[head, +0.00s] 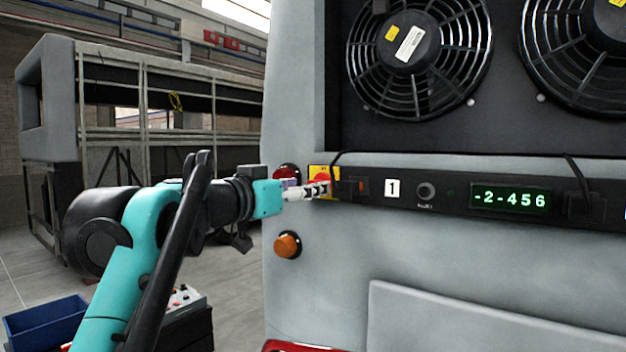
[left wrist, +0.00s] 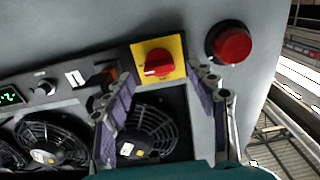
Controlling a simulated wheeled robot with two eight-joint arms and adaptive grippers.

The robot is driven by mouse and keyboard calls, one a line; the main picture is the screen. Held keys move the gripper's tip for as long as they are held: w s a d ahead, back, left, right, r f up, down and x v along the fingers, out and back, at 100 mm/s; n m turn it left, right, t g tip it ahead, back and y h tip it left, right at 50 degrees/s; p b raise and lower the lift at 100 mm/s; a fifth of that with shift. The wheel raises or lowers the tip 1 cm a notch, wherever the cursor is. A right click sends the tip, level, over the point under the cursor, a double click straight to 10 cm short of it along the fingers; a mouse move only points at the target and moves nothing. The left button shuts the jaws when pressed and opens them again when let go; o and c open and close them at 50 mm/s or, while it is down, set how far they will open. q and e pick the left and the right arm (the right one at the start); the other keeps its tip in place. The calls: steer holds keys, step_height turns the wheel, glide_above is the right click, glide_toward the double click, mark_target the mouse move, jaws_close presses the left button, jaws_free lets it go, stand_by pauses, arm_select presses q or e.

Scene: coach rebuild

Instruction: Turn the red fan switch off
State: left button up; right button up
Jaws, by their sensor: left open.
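A red rotary switch (left wrist: 158,63) sits on a square yellow plate (left wrist: 176,50) on the coach's grey panel. Its handle lies nearly level in the left wrist view. In the head view the switch (head: 322,178) is partly hidden behind my left gripper (head: 308,190). The left gripper is open and empty. In the left wrist view its two fingers (left wrist: 166,80) stand to either side below the switch, and the switch shows beyond the gap between them. I cannot tell whether a finger touches it. My right gripper is not in view.
A round red lamp or button (left wrist: 232,43) is close beside the yellow plate. An orange lamp (head: 287,245) is below. A dark control strip holds a small red rocker (head: 361,187), a knob (head: 426,191) and a green display (head: 510,199). Fans (head: 420,55) are above.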

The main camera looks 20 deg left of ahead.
arm_select(q)
steer(key=shift+x, duration=1.6)
steer(key=c, duration=1.2)
steer(key=shift+o, duration=0.2)
steer(key=shift+n+p, duration=0.3)
steer(key=shift+p, duration=0.1)
steer(key=shift+r+n+p, duration=0.1)
steer(key=shift+n+p, duration=2.5)
steer(key=shift+n, duration=6.1)
